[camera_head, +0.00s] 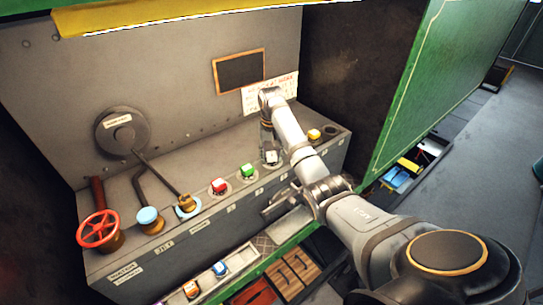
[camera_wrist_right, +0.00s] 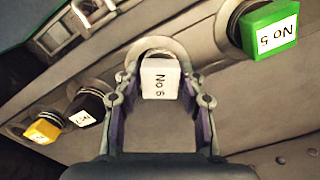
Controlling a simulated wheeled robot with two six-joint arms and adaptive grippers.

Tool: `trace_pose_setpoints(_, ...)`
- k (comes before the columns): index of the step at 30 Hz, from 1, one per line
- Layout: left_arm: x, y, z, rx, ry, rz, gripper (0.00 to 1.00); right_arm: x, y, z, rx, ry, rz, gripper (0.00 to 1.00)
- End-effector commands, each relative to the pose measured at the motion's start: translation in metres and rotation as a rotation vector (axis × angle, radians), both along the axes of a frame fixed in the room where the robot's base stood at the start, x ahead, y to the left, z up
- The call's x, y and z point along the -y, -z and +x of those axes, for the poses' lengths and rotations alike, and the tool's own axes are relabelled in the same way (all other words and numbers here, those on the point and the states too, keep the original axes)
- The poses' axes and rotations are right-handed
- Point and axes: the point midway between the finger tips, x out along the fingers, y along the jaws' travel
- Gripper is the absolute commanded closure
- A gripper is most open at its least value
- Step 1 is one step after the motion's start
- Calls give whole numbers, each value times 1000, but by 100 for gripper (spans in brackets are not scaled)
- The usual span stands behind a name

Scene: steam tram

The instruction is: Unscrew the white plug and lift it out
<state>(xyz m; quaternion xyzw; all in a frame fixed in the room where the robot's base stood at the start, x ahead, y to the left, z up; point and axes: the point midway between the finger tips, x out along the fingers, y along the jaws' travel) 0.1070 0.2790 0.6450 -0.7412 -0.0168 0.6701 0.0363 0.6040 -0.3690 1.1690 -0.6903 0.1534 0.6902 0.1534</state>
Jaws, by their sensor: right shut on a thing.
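The white plug (camera_wrist_right: 160,80), a square cap marked "No 6", stands at its round socket in the grey bench ledge. It also shows in the head view (camera_head: 271,157), in the row between the green plug (camera_head: 248,170) and the yellow plug (camera_head: 314,134). My right gripper (camera_wrist_right: 160,73) is shut on the white plug, one finger on each side of it. In the head view my right gripper (camera_head: 268,146) points down at the plug from above. The plug's thread is hidden, so I cannot tell how far it is screwed in. My left gripper is out of view.
A red plug (camera_head: 219,186) stands left of the green one. A red handwheel (camera_head: 98,229) and blue-ringed valves are farther left. A green panel (camera_head: 418,90) rises at the right.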

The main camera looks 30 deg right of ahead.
Motion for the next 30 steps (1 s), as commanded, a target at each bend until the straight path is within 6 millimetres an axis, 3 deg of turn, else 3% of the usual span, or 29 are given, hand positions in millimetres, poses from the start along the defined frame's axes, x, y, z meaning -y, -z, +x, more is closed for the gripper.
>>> trace_pose_setpoints(11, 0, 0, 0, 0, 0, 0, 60, 0, 1, 0, -1, -94, 0, 100)
trace_pose_setpoints(12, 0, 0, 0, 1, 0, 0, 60, 0, 0, 0, 0, -94, 0, 59)
trace_pose_setpoints(18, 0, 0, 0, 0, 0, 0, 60, 0, 0, 0, 0, -92, 0, 34)
trace_pose_setpoints(25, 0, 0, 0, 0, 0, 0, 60, 0, 1, 0, -2, -92, 1, 32)
trace_pose_setpoints(30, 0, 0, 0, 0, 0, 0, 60, 0, 1, 0, -1, -91, 0, 9)
